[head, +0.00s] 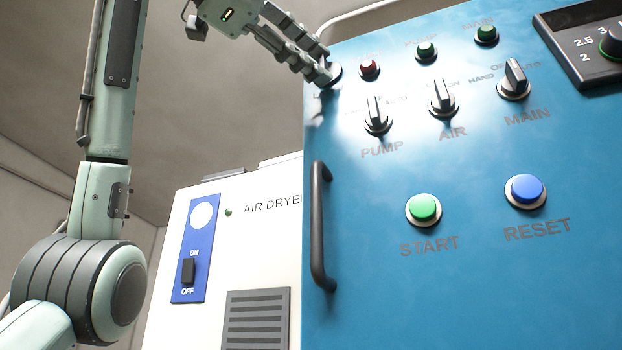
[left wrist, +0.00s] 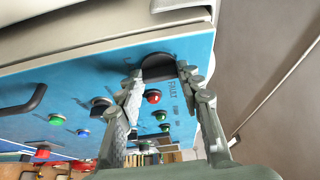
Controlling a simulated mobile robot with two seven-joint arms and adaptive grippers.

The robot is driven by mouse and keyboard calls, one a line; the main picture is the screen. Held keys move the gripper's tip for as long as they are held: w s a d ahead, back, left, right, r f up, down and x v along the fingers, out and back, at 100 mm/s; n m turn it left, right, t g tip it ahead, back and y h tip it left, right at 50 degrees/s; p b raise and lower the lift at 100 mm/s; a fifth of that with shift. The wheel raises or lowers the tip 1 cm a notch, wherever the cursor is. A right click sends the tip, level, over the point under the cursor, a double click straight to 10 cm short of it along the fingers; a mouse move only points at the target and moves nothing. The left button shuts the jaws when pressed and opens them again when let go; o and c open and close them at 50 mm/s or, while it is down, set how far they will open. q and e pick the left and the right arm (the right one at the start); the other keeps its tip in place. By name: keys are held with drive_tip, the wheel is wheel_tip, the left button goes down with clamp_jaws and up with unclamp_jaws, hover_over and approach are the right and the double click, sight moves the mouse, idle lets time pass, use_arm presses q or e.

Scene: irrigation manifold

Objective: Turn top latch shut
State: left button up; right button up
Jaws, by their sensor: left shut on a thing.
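The blue cabinet door (head: 360,250) fills the right of the head view. In the left wrist view, the dark latch (left wrist: 158,66) sits between the two fingertips of my left gripper (left wrist: 162,78). I cannot tell how far the latch is turned. My right gripper is in neither view.
Close to the latch are a red lamp (head: 369,66) and the PUMP knob (head: 377,118). A black door handle (head: 319,225) stands out below. A white air dryer (head: 250,260) stands left of the cabinet. Green START (head: 423,208) and blue RESET (head: 525,190) buttons sit lower right.

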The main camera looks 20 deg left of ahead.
use_arm(q)
drive_tip(key=shift+m, duration=0.3)
drive_tip(key=o, duration=1.2)
drive_tip(key=shift+c, duration=0.2)
drive_tip(key=v, duration=1.2)
drive_tip(key=shift+r, duration=0.1)
